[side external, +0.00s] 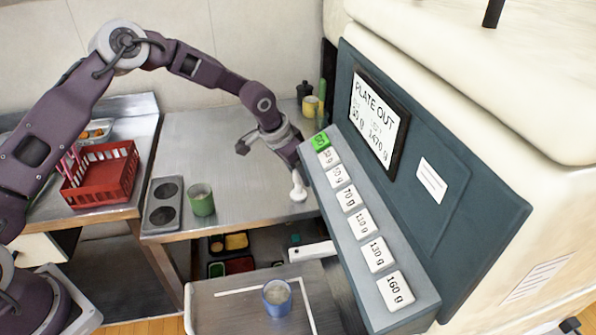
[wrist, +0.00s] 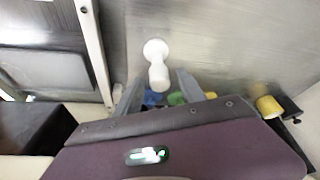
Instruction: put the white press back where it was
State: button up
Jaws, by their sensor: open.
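The white press (side external: 298,188) stands upright on the metal counter, close to the left edge of the button panel. It has a round foot and a narrower knob. In the wrist view the white press (wrist: 157,55) lies just ahead of and between the fingertips. My gripper (wrist: 160,82) is open, with one grey finger on each side of the press's near end. I cannot tell whether the fingers touch it. In the side view my gripper (side external: 294,163) points down just above the press, and its fingers are partly hidden.
A dark plate with two round spots (side external: 151,205) and a green cup (side external: 201,200) are on the counter's left. A red crate (side external: 85,187) stands further left. A blue cup (side external: 277,297) is on the lower front tray (side external: 210,315). The panel (side external: 315,190) closely borders my gripper's right.

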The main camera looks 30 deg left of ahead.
jog(key=s+a+r+n+y, duration=0.1)
jog(key=s+a+r, duration=0.2)
jog(key=s+r, duration=0.8)
jog(key=s+a+r+y, duration=0.2)
jog(key=s+r, duration=0.7)
jog(key=r, duration=0.4)
jog(key=s+a+n+t+h, duration=0.1)
jog(key=s+n, duration=0.2)
jog(key=s, duration=1.8)
jog(key=shift+s+a+r+n, duration=0.25)
jog(key=shift+a+n, duration=0.05)
